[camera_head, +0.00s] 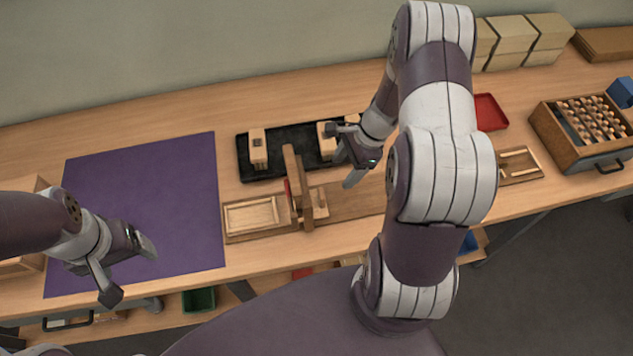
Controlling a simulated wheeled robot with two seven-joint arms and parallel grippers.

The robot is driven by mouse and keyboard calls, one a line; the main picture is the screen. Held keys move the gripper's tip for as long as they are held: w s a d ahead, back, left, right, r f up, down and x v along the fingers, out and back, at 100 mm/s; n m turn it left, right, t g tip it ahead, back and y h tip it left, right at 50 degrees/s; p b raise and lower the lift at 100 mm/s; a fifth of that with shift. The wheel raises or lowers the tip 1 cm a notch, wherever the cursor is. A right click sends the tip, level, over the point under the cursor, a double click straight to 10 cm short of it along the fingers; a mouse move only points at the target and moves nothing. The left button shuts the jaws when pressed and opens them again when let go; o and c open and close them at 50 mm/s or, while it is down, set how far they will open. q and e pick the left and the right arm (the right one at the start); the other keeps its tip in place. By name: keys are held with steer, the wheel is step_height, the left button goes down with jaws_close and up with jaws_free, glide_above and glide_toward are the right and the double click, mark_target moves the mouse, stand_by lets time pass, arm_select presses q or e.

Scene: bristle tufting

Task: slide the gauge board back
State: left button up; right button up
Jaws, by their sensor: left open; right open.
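An upright wooden board (291,176), which looks like the gauge board, stands on a long wooden base (350,199) near the table's front edge. A second upright piece stands close beside it, with a bit of red at its left. A shallow light wooden tray (251,215) sits at the base's left end. My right gripper (345,158) is open and empty, above and right of the board, apart from it. My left gripper (131,276) is open and empty over the front of the purple mat (150,190). My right arm hides part of the bench right of the base.
A black tray (290,137) with wooden blocks lies behind the board. A red tray (490,112), a wooden case of bristle tufts (555,125) and tan boxes (512,38) stand at the right. The purple mat is bare.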

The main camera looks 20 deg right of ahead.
mark_target(323, 193)
steer(key=shift+m, duration=0.6)
steer(key=x, duration=1.1)
steer(key=shift+w+a+f, duration=0.15)
steer(key=shift+w+a, duration=0.1)
steer(key=shift+a, duration=0.2)
steer(key=shift+a+f, duration=0.3)
steer(key=shift+f, duration=0.05)
jaws_close()
steer(key=shift+d, duration=0.15)
